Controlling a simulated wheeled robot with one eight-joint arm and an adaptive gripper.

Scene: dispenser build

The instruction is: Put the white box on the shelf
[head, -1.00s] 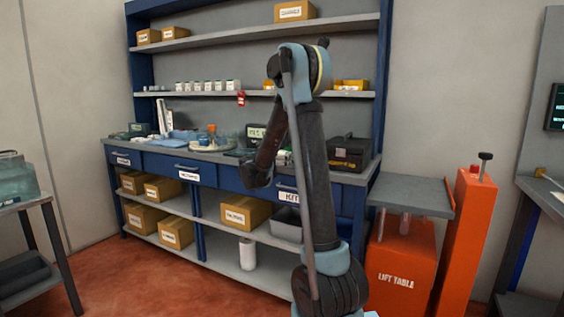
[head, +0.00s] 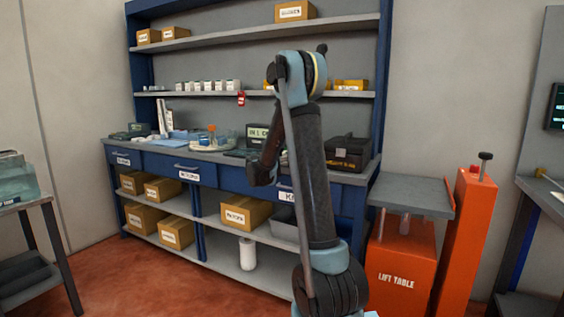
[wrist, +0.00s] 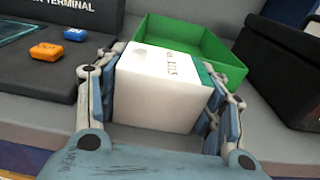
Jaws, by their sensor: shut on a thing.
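The white box (wrist: 160,88), with dark print on its top, sits between the two fingers of my gripper (wrist: 163,110) in the wrist view. My gripper is shut on it, with a finger against each side. A green open tray (wrist: 205,48) lies just behind the box. In the head view my arm hides the gripper and the box. The shelf (head: 200,94) above the workbench carries a row of small white boxes (head: 207,86) left of my arm.
A dark terminal (wrist: 60,50) with orange and blue pieces (wrist: 47,51) stands left of the box. A black case (head: 349,152) sits on the bench at right. Cardboard boxes (head: 295,11) stand on the top shelf. The orange lift table (head: 405,255) stands to the right.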

